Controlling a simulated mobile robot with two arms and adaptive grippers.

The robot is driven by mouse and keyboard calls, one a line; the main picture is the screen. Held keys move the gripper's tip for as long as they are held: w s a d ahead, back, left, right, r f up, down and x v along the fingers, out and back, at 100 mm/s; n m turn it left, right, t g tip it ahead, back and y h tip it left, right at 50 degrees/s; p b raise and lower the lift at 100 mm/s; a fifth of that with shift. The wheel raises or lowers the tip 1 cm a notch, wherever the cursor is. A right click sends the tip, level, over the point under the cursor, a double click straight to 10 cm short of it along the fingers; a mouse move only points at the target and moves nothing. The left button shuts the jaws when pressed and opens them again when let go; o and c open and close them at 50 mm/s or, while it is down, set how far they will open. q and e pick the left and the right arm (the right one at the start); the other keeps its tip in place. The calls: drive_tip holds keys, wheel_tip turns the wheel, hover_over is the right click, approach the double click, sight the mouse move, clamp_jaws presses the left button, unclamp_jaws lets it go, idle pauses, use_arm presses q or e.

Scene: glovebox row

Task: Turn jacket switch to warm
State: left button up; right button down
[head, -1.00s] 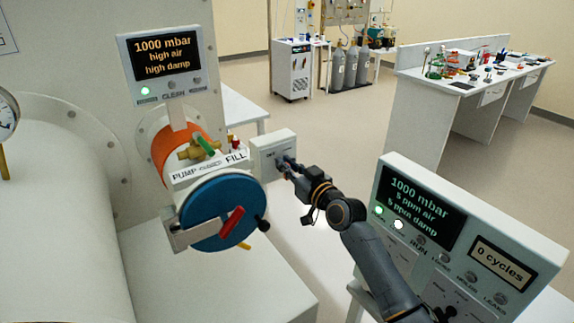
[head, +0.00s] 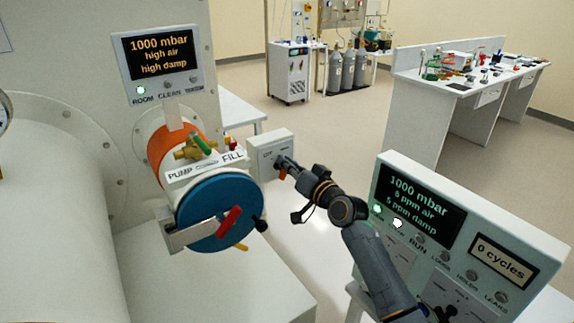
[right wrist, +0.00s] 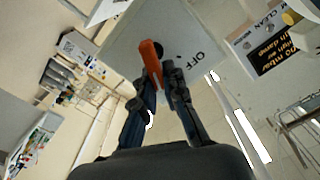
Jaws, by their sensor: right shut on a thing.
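The jacket switch box (head: 268,149) is a small white box to the right of the blue round door in the head view. It also fills the upper middle of the right wrist view (right wrist: 185,35), where the word OFF can be read. An orange switch handle (right wrist: 150,62) stands out from its face. My right gripper (right wrist: 163,75) is shut on the handle, its fingers on either side of it. In the head view the right gripper (head: 283,164) meets the box face and hides part of it. My left gripper is not in view.
The blue door (head: 205,212) with a red lever is left of the box. A PUMP/FILL valve panel (head: 205,170) sits above it. A display console (head: 465,215) stands right of my arm. Open floor lies behind.

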idle(0.3)
drive_tip(key=c, duration=1.4)
unclamp_jaws()
drive_tip(key=shift+d, duration=0.1)
drive_tip(key=v, duration=1.2)
